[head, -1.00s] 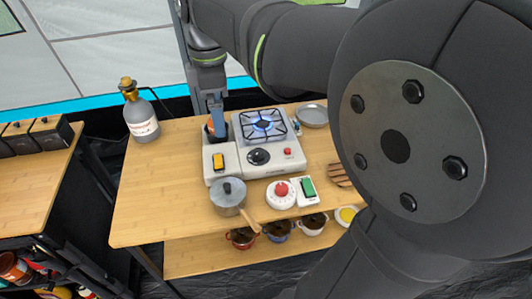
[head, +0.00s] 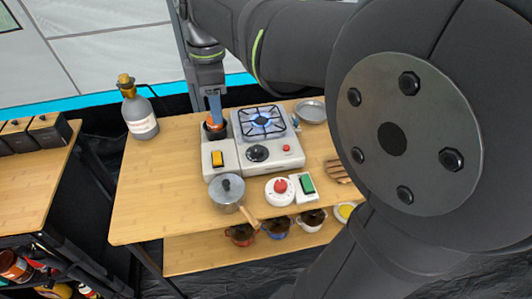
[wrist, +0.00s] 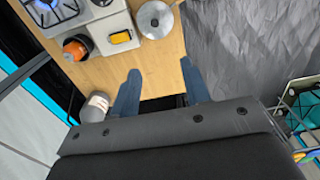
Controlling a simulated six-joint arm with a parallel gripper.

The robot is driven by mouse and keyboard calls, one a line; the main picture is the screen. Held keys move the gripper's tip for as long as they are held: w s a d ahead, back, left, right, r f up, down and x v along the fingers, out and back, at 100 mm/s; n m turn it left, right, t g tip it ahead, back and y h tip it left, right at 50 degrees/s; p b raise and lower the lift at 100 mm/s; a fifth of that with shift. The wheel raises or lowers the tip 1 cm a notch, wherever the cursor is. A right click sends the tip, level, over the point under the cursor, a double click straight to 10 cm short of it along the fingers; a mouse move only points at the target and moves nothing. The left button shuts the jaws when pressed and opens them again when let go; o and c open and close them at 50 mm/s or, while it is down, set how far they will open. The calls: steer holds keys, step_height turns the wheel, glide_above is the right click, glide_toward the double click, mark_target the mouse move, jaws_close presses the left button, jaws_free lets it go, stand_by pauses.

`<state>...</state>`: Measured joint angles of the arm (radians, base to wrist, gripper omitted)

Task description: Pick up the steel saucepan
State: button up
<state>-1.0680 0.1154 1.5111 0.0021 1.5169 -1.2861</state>
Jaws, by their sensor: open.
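The steel saucepan (head: 227,190) stands on the wooden table near its front edge, with a dark-knobbed lid on and its wooden handle (head: 250,217) pointing to the front right. It also shows in the wrist view (wrist: 155,18) at the top, ahead of my fingertips and apart from them. My gripper (wrist: 160,82) is open and empty, its two blue fingers spread above the table. In the head view my gripper (head: 215,108) hangs above the back of the table, behind and left of the stove, and only part of its fingers shows.
The stove (head: 262,142) has a lit blue burner. An orange canister (head: 214,124) sits at its back left. A gas cylinder (head: 139,109) stands at the back left. The table's left part is clear.

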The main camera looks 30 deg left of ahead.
mark_target(238, 206)
steer(key=w+d+f+m+g+y, duration=0.2)
steer(key=d+f+m+g+y, duration=0.15)
steer(key=d+f+m, duration=0.5)
steer(key=w+d+f+m+g+y, duration=0.25)
steer(key=d+f+m+y, duration=0.25)
steer(key=f, duration=0.6)
steer(key=w+d+f+m+g+y, duration=0.1)
steer(key=d+f+m+g+y, duration=0.25)
steer(key=d+f+m, duration=0.5)
steer(key=shift+n+t, duration=0.35)
steer(key=shift+n, duration=0.55)
steer(key=x, duration=0.6)
steer(key=w+x, duration=0.1)
steer(key=x, duration=0.5)
steer(key=a+x, duration=0.1)
steer(key=x, duration=0.6)
steer(key=shift+w+a+r, duration=0.15)
steer(key=shift+w+r, duration=0.05)
jaws_close()
